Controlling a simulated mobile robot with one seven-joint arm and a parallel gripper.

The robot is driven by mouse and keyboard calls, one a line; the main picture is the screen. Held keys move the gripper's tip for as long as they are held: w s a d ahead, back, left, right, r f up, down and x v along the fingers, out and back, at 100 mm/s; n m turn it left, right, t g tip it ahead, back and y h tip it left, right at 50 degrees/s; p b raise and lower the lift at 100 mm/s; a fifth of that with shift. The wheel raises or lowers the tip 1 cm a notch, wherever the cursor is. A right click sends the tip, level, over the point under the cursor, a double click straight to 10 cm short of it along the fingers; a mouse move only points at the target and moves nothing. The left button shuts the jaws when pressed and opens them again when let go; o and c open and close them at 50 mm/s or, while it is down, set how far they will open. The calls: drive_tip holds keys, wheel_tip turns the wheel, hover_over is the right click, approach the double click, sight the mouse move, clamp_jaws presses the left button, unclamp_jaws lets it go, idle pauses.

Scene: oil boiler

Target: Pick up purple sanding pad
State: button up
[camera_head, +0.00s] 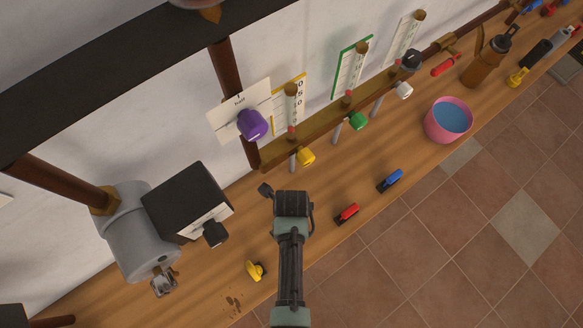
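The only purple thing I see is a rounded, knob-like block (252,124) in front of a white card marked 1, at the upper left of the bench. I cannot tell whether it is the sanding pad. Small handled pieces lie on the wooden bench: a red one (347,214), a blue one (391,180) and a yellow one (255,271). My gripper (268,191) is over the bench, below and right of the purple block and left of the red piece, apart from both. Its fingers are mostly hidden by the wrist, and nothing held shows.
A grey cylinder (137,235) with a black box (187,201) stands at the left. A pink bucket (432,126) of blue liquid stands right. The front bench is mostly clear.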

drive_tip(key=shift+f, duration=0.25)
drive_tip(key=c, duration=1.2)
drive_tip(key=shift+r, duration=0.15)
wheel_tip(320, 180, up, 10)
